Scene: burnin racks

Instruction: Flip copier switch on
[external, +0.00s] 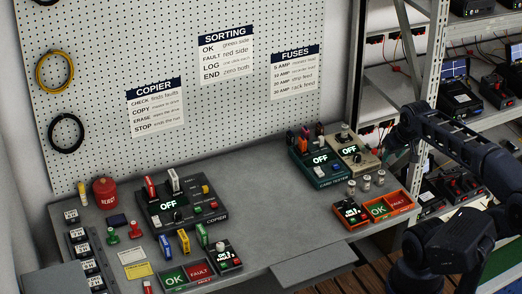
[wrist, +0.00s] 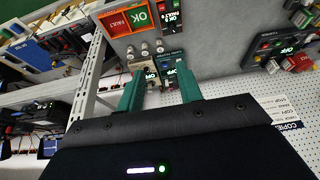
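The copier (external: 161,211) is a black box on the left half of the grey bench, its lit display reading OFF. A small knob or switch (external: 178,216) sits below the display. Red and white pieces stand in its top. In the wrist view the copier (wrist: 287,44) shows at the upper right, turned over and small; its switch is too small to read there. My gripper (wrist: 159,75) is open and empty, its two teal fingers apart. It is at the right end of the bench, well away from the copier. In the external view my arm comes in from the right.
A card tester (external: 318,170) and a beige device (external: 360,156) stand at the bench's right, both reading OFF. An orange OK/FAULT tray (external: 390,206) is at the front right. A second OK/FAULT tray (external: 187,276) is front left. The bench middle (external: 270,210) is clear.

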